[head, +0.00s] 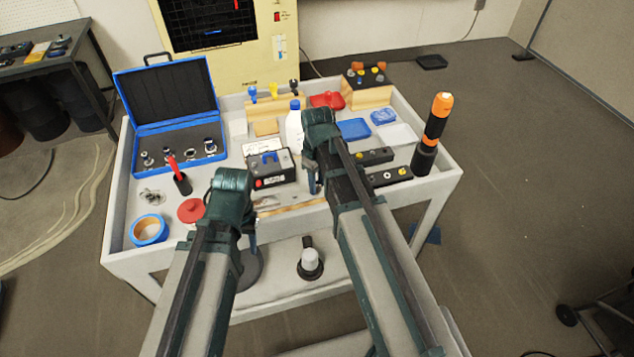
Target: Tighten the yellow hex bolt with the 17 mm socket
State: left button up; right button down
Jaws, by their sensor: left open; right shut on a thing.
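The blue socket case (165,90) stands open at the left of the cart, with several metal sockets (168,153) in its lower half; their sizes are unreadable. Small yellow parts show on a wooden rack (263,125) and on a black-topped wooden block (368,95); I cannot tell which is the yellow hex bolt. My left gripper (251,238) is open at the cart's front edge, partly hidden by its arm. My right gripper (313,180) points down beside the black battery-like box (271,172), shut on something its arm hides.
A red round lid (191,210), blue tape roll (149,229) and red-handled tool (181,178) are front left. Two black bars (375,156) and an orange-black flashlight (433,132) are right. A white bottle (294,128) stands mid-cart. The cart has a raised rim (448,172).

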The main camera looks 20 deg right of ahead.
jog(key=shift+m, duration=0.6)
jog(key=shift+r+p, duration=0.25)
jog(key=shift+p, duration=0.05)
jog(key=shift+r+p, duration=1.05)
jog(key=shift+r, duration=0.05)
jog(key=shift+r+p, duration=0.3)
notch_tip(320, 180, up, 6)
jog(key=p, duration=0.6)
jog(key=shift+f, duration=0.1)
